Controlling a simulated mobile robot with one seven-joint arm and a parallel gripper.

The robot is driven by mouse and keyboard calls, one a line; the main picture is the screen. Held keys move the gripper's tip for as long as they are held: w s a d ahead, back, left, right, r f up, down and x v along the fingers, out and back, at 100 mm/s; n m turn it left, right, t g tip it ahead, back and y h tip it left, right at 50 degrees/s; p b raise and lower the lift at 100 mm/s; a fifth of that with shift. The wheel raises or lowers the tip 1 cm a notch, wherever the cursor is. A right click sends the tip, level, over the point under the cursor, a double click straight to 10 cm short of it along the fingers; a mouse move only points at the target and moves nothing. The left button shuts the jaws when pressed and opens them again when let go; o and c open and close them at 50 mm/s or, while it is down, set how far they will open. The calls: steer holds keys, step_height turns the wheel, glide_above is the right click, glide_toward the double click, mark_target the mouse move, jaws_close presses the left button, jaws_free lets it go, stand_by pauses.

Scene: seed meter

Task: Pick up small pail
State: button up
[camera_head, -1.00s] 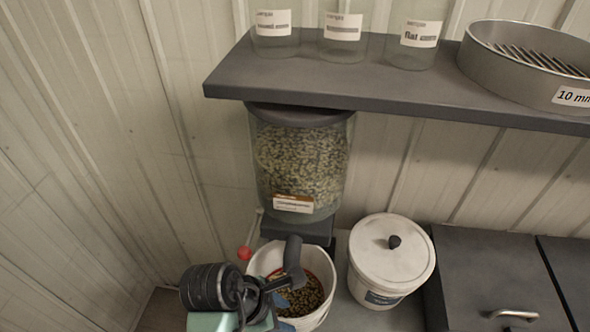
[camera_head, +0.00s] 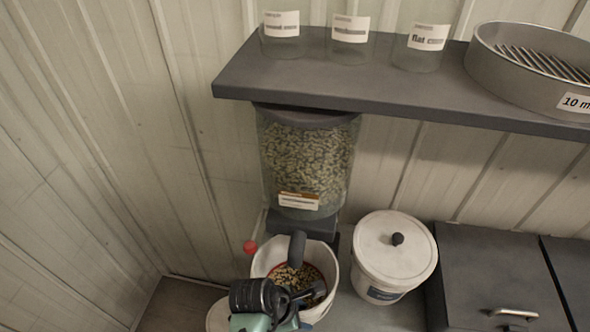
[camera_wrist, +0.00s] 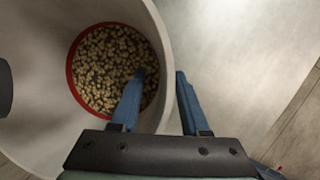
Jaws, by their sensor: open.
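The small pail is white, open-topped and holds pale brown seeds with a red ring around them. It stands under the seed hopper in the head view (camera_head: 262,262), partly hidden by my arm. In the wrist view the pail (camera_wrist: 45,125) fills the left side. My gripper (camera_wrist: 160,73) is open with blue fingers. The left finger is over the pail's inside and the right finger is outside its wall, so the rim lies between them. I cannot tell whether either finger touches the wall. A dark rounded piece (camera_head: 297,249) shows over the pail's back.
The clear hopper (camera_head: 305,160) of seeds hangs above the pail under a dark shelf (camera_head: 400,95) with jars and a sieve. A lidded white bucket (camera_head: 392,262) stands close to the right. A red knob (camera_head: 250,247) is left of the pail.

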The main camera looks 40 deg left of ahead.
jaws_close()
stand_by(1.3)
